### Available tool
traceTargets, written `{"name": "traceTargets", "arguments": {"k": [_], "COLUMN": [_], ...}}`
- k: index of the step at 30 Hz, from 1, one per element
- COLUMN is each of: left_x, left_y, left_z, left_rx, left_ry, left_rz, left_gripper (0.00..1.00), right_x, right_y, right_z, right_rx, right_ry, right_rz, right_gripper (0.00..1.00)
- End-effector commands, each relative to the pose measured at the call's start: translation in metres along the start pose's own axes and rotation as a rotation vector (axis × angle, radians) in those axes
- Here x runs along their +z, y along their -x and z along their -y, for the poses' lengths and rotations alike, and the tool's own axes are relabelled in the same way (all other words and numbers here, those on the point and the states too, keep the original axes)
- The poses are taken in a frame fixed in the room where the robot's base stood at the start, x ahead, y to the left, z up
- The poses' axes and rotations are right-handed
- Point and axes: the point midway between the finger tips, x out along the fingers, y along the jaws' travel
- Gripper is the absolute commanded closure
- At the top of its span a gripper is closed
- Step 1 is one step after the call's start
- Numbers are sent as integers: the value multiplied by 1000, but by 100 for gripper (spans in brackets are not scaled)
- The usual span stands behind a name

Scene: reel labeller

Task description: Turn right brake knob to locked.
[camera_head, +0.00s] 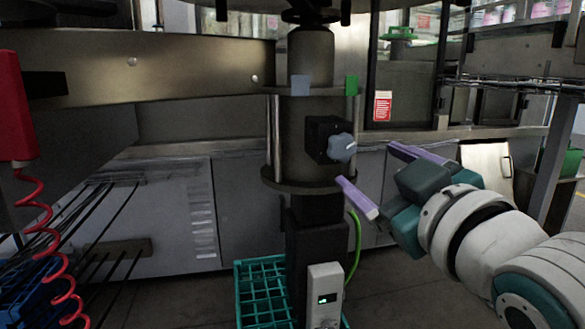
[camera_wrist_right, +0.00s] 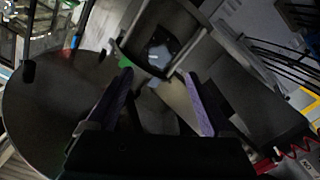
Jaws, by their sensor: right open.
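The brake knob (camera_head: 342,147) is a grey-blue lobed knob with a white mark, on a black block (camera_head: 322,134) on the column of the machine. It also shows in the right wrist view (camera_wrist_right: 158,56), ahead of the fingers. My right gripper (camera_head: 374,181) is open and empty, with purple fingers. In the head view it is just right of and a little below the knob; the fingers look apart from it. In the right wrist view the fingers (camera_wrist_right: 158,92) stand either side of the line to the knob. My left gripper is not in view.
A light-blue tag (camera_head: 300,85) and a green tag (camera_head: 352,85) sit on the column's upper flange. A red device with a coiled cord (camera_head: 45,235) hangs at left. A teal crate (camera_head: 262,290) and a white box with a display (camera_head: 324,293) are below.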

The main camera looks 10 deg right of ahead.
Motion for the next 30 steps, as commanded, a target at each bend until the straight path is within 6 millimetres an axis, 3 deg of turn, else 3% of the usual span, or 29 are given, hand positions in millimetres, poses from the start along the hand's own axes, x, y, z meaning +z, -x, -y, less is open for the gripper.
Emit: {"name": "traceTargets", "arguments": {"k": [15,21,30], "left_x": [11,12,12], "left_y": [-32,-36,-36], "left_z": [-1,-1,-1], "left_rx": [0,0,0], "left_ry": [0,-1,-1], "left_rz": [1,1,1], "left_gripper": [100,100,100], "right_x": [1,0,-1], "right_y": [-80,-92,-93], "right_z": [1,0,0], "right_rx": [0,-1,-1], "right_ry": [-1,-1,-1], "right_rz": [1,2,2], "right_gripper": [15,15,17]}}
